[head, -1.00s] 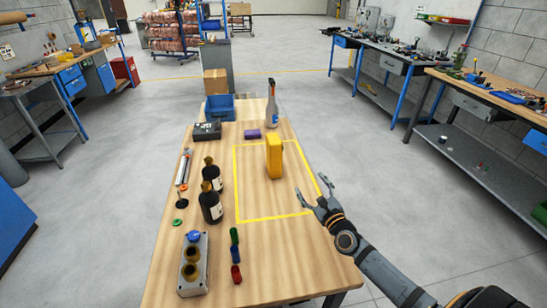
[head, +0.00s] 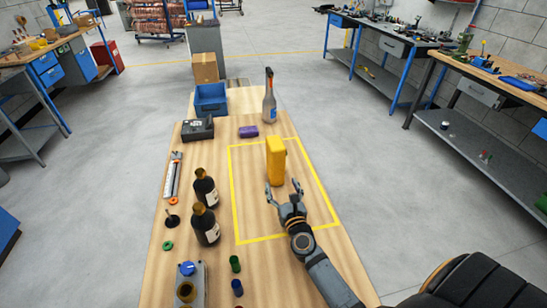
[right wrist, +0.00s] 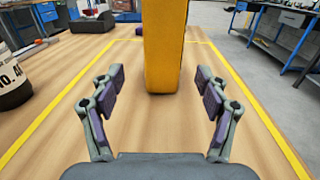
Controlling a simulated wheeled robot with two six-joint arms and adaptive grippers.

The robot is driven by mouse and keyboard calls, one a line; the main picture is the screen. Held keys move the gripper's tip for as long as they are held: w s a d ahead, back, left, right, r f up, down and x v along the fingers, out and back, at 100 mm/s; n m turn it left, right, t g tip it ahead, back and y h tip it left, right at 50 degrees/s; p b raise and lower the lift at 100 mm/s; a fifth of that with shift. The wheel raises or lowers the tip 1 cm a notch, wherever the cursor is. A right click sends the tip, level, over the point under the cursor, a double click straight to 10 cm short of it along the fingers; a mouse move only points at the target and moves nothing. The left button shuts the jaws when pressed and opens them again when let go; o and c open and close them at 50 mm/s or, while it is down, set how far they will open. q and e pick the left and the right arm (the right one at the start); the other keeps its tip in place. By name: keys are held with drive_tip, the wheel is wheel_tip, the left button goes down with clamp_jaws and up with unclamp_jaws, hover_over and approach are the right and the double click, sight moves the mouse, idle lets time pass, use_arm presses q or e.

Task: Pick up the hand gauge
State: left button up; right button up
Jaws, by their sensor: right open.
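The hand gauge looks to be the yellow block-shaped device (head: 275,160), standing upright inside the yellow taped rectangle on the wooden table. In the right wrist view the yellow device (right wrist: 164,45) stands straight ahead, its top cut off by the frame. My right gripper (head: 285,192) is open and empty, just on the near side of the device and low over the table. In the right wrist view its two fingers (right wrist: 160,92) are spread to either side, with the device between and beyond their tips. My left gripper is not in view.
Two dark bottles (head: 205,222) stand left of the taped area. A purple block (head: 248,132), a spray bottle (head: 269,98), a black box (head: 197,129) and a blue bin (head: 211,100) are farther back. Small coloured cylinders (head: 235,263) stand near the front. Bare tabletop surrounds the device.

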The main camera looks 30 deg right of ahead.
sight(278, 175)
drive_tip(key=x, duration=0.4)
drive_tip(key=shift+w+d+r, duration=0.1)
drive_tip(key=shift+w, duration=0.35)
drive_tip(key=shift+w+d, duration=0.15)
drive_tip(key=shift+w, duration=0.2)
drive_tip(key=x, duration=0.4)
drive_tip(key=shift+d+f, duration=0.1)
drive_tip(key=shift+f, duration=0.15)
drive_tip(key=shift+w+f, duration=0.1)
drive_tip(key=shift+w, duration=0.15)
drive_tip(key=shift+s, duration=0.1)
drive_tip(key=shift+c, duration=0.9)
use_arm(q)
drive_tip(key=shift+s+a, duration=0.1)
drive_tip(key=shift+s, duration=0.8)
use_arm(e)
clamp_jaws()
